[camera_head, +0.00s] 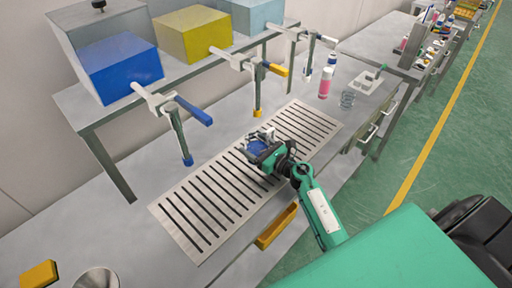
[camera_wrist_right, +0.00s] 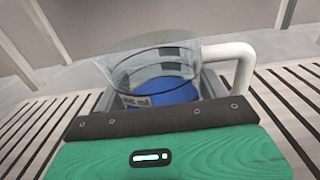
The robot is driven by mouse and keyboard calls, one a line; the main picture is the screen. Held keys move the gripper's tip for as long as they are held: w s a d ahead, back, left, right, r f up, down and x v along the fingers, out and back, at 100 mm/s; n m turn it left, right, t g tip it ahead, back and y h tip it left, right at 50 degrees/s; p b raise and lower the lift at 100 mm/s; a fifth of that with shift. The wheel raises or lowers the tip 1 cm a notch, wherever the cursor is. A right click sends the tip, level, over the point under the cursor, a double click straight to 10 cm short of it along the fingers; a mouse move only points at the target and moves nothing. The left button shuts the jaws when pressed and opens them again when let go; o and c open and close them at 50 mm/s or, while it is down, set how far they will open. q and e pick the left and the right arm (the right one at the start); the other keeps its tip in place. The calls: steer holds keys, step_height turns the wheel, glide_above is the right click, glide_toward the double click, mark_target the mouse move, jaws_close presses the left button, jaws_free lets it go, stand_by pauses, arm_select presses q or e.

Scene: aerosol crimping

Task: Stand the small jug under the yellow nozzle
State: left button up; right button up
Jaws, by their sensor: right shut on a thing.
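The small jug (camera_head: 259,146) is clear, with blue liquid low inside. My right gripper (camera_head: 264,153) is shut on it over the slotted drip grate (camera_head: 190,212). In the right wrist view the jug (camera_wrist_right: 150,72) looks upright, its white handle (camera_wrist_right: 240,62) to the right; the gripper body hides its lower front. I cannot tell if its base touches the grate. The yellow nozzle (camera_head: 257,112) hangs from the middle tap, behind and above the jug in the head view. The jug appears nearer the front than the nozzle. My left gripper is not in view.
A blue-tipped nozzle (camera_head: 187,159) hangs at left and a pale one (camera_head: 308,74) at right. Tanks stand on the shelf (camera_head: 108,101). A pink bottle (camera_head: 326,82) and a clear glass vessel (camera_head: 347,99) stand at the right. The grate's left half is clear.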

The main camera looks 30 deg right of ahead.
steer(key=shift+w+f, duration=0.1)
steer(key=shift+f, duration=0.05)
steer(key=shift+a, duration=0.1)
steer(key=shift+f, duration=0.2)
steer(key=o, duration=1.2)
steer(key=shift+c, duration=0.2)
steer(key=shift+r, duration=0.15)
